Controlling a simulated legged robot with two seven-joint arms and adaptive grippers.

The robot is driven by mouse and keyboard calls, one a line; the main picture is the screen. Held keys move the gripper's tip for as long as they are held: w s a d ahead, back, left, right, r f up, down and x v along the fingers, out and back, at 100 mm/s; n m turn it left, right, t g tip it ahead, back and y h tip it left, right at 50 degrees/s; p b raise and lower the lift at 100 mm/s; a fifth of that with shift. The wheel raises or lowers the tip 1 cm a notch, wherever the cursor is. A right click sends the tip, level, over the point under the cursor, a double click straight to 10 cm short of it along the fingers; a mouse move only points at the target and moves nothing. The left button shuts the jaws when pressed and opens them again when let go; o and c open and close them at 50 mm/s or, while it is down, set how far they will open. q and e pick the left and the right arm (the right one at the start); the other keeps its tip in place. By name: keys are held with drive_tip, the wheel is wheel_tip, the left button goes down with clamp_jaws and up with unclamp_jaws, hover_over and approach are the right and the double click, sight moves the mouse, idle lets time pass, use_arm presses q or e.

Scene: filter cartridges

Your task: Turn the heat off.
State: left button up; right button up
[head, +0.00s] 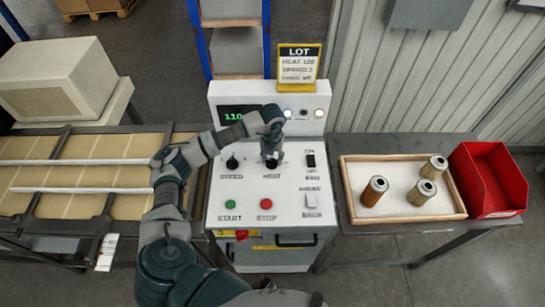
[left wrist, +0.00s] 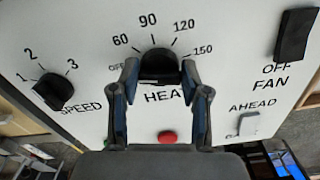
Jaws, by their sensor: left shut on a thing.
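The black HEAT knob (left wrist: 160,66) sits on the white control panel (head: 215,190), with OFF, 60, 90, 120 and 150 marked around it. My left gripper (left wrist: 159,76) is shut on the knob, with one finger at each side. In the head view my left gripper (head: 271,158) points down over the knob and hides most of it. I cannot tell exactly which mark the knob points to. A green display (head: 236,116) on the panel seems to read 110. My right gripper is not in view.
The SPEED knob (head: 232,163) is left of the HEAT knob; the FAN switch (head: 310,160) is right. START (head: 230,204) and STOP (head: 266,204) buttons sit below. A tray (head: 351,190) with three cartridges and a red bin (head: 482,180) stand at the right.

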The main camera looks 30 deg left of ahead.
use_arm(q)
drive_tip(key=shift+s+d+f+n, duration=0.1)
drive_tip(key=shift+s+f+n, duration=0.15)
drive_tip(key=shift+f+n, duration=0.2)
idle(0.3)
drive_tip(key=o, duration=1.1)
drive_tip(key=shift+o, duration=0.2)
drive_tip(key=shift+w+r, duration=0.2)
drive_tip(key=shift+r, duration=0.25)
wheel_tip(320, 180, up, 11)
drive_tip(key=shift+r, duration=0.15)
drive_tip(key=shift+w+a, duration=0.1)
drive_tip(key=shift+a, duration=0.1)
